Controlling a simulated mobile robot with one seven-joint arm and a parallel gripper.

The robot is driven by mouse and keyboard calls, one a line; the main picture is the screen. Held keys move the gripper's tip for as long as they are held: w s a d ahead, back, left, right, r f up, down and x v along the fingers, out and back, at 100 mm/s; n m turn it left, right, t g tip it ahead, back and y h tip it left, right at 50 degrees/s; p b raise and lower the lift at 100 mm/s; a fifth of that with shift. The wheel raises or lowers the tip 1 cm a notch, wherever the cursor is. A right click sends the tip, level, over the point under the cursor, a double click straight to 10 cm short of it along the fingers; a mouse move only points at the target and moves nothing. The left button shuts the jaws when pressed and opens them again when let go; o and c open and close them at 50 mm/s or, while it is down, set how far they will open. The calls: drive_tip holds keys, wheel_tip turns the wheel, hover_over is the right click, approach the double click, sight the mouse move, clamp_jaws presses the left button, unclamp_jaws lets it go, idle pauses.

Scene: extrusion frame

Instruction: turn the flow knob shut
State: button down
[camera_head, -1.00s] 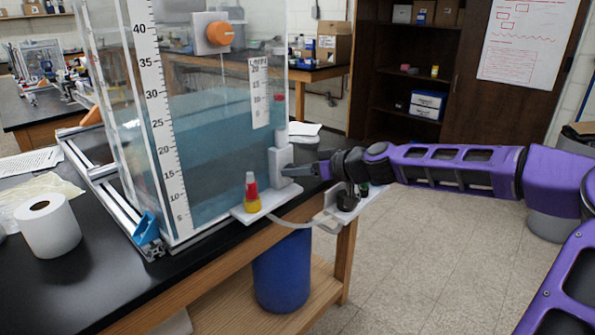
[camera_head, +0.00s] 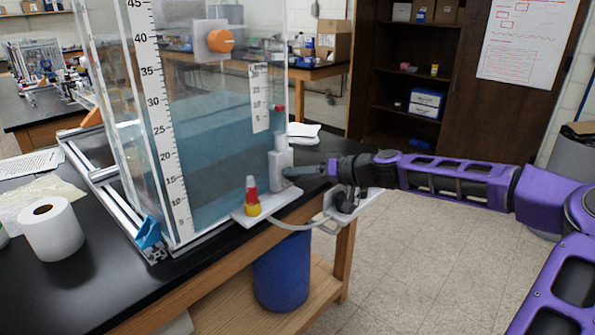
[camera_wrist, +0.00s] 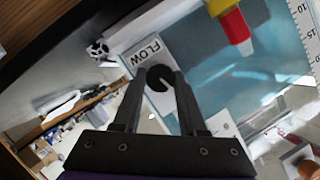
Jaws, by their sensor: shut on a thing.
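The flow knob (camera_wrist: 156,80) is a round black dial with a pale pointer line, on a white plate (camera_wrist: 150,52) marked FLOW. In the wrist view the pointer slants toward the lower right. My gripper (camera_wrist: 160,76) has one finger on each side of the knob and is shut on it. In the head view my gripper (camera_head: 298,174) reaches in from the right to the white block (camera_head: 281,158) at the tank's lower right edge. The knob itself is hidden there by the fingers.
The clear tank (camera_head: 220,110) of blue water stands on the black bench. A red and yellow fitting (camera_head: 252,198) stands left of the gripper on a white ledge. An orange knob (camera_head: 219,41) sits higher on the tank. A pale hose (camera_head: 292,227) hangs below.

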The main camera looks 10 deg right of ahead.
drive_tip(key=shift+f+m+t+y+p, duration=0.15)
drive_tip(key=shift+m+t+y+p, duration=0.95)
drive_tip(key=shift+m, duration=2.15)
drive_tip(key=shift+f+m+t+y+p, duration=0.25)
drive_tip(key=shift+m+y+p, duration=0.9)
drive_tip(key=shift+m, duration=2.15)
drive_tip(key=shift+f+m+t+y+p, duration=0.1)
drive_tip(key=shift+m+t+y+p, duration=0.55)
drive_tip(key=shift+m+p, duration=1.8)
drive_tip(key=shift+m+t+b, duration=0.3)
drive_tip(key=shift+m+b, duration=0.45)
drive_tip(key=shift+m, duration=0.25)
drive_tip(key=shift+c, duration=2.2)
unclamp_jaws()
drive_tip(key=b+v, duration=0.1)
drive_tip(key=v, duration=1.6)
drive_tip(key=shift+s+d, duration=0.2)
drive_tip(key=shift+s, duration=0.05)
